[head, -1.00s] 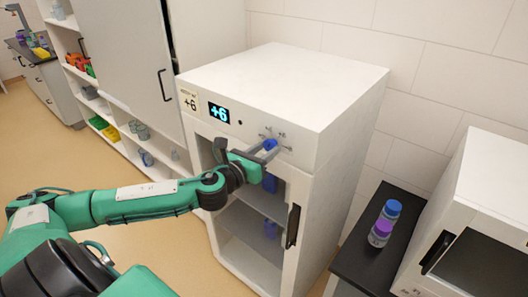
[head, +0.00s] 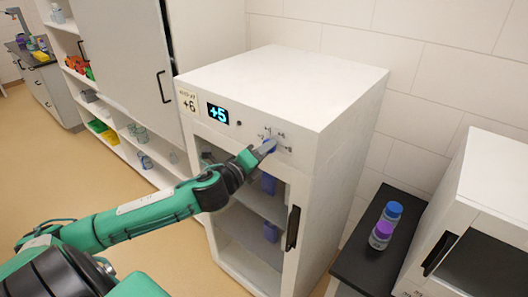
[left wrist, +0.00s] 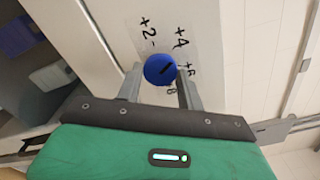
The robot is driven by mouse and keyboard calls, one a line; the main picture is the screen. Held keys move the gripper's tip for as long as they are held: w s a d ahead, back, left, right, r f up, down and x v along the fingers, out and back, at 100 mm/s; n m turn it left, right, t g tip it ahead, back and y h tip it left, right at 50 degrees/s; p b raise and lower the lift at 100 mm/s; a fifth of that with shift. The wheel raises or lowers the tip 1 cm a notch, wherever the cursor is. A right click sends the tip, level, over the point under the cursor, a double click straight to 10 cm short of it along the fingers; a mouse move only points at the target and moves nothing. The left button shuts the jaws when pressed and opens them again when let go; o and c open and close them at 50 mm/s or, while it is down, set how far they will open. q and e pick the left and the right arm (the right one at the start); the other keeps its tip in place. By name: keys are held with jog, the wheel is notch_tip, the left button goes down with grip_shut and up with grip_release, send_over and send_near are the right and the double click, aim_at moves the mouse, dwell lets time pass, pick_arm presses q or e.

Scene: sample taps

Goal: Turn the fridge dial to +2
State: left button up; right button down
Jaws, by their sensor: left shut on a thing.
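The fridge (head: 330,95) is a white cabinet with a glass door. Its display (head: 218,113) reads +5. The dial (left wrist: 160,70) is a round blue knob with a black pointer mark, on a plate marked +2, +4, +6 and +8. In the left wrist view the mark points between +4 and +6. In the head view the dial (head: 270,146) is partly hidden by my gripper. My left gripper (head: 266,149) is shut on the dial, with one finger on each side of it in the left wrist view (left wrist: 160,77). My right gripper is out of view.
A paper label reading +6 (head: 188,102) is stuck left of the display. The fridge door has a black handle (head: 293,228).

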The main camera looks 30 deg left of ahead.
pick_arm(q)
jog(key=n+p, duration=0.1)
jog(key=n, duration=0.4)
jog(key=n+p, duration=0.1)
jog(key=n, duration=0.5)
jog(key=shift+r+n, duration=0.2)
jog(key=shift+n, duration=0.1)
jog(key=shift+p, duration=0.3)
jog(key=shift+f, duration=0.1)
jog(key=o, duration=1)
jog(key=shift+c, duration=0.2)
jog(key=s+a+b, duration=0.1)
jog(key=s+b, duration=0.3)
jog(key=s, duration=0.9)
jog(key=shift+s, duration=0.35)
